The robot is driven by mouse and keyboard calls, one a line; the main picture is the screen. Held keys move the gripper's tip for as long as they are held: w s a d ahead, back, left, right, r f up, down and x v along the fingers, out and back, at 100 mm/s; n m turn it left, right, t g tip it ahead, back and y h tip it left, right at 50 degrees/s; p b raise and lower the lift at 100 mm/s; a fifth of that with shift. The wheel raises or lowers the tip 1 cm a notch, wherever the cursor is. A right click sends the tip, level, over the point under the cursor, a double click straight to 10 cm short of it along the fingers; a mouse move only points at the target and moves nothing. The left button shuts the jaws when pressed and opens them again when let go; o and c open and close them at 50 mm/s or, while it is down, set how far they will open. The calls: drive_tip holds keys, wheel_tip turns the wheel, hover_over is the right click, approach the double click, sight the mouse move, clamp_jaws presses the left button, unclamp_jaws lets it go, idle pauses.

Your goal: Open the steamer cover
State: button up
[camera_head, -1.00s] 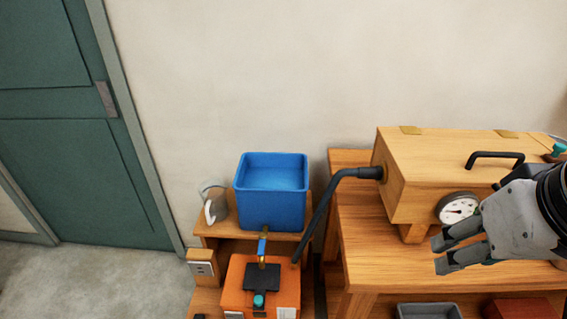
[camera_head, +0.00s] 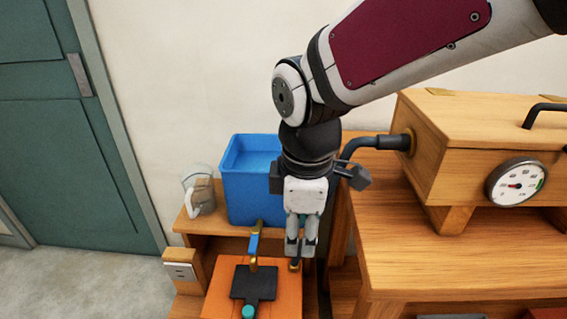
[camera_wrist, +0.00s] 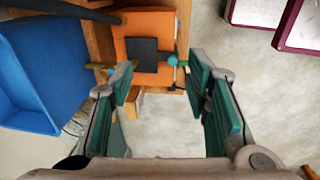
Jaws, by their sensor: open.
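The orange box (camera_head: 277,289), seemingly the steamer, sits low beside the wooden stand. A flat black cover (camera_head: 250,283) lies on its top, with a short arm that ends in a teal knob (camera_head: 248,312). In the wrist view, the orange box (camera_wrist: 148,22), the black cover (camera_wrist: 141,54) and the teal knob (camera_wrist: 172,60) show at the top. My gripper (camera_head: 301,250) points down over the right rear part of the box. It is open and empty; the two fingers spread wide in the wrist view (camera_wrist: 160,80). The cover looks shut and flat.
A blue tank (camera_head: 246,190) stands behind the orange box, close to my gripper. A brass tap with a blue lever (camera_head: 253,245) and a black hose (camera_head: 365,147) are near. A glass jug (camera_head: 199,190) stands left. A wooden box with a gauge (camera_head: 516,182) is right.

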sight(247, 311)
drive_tip(key=a+f+n+g+b, duration=0.1)
drive_tip(key=a+f+n+b, duration=0.55)
drive_tip(key=a+f, duration=0.6)
drive_tip(key=shift+n, duration=0.45)
drive_tip(key=f+b, duration=0.1)
drive_tip(key=f, duration=0.4)
drive_tip(key=d+f+b, duration=0.1)
drive_tip(key=f, duration=0.4)
drive_tip(key=f+b, duration=0.1)
drive_tip(key=f, duration=0.4)
drive_tip(key=shift+s+d+f, duration=0.15)
drive_tip(key=shift+d, duration=0.1)
drive_tip(key=shift+a, duration=0.1)
clamp_jaws()
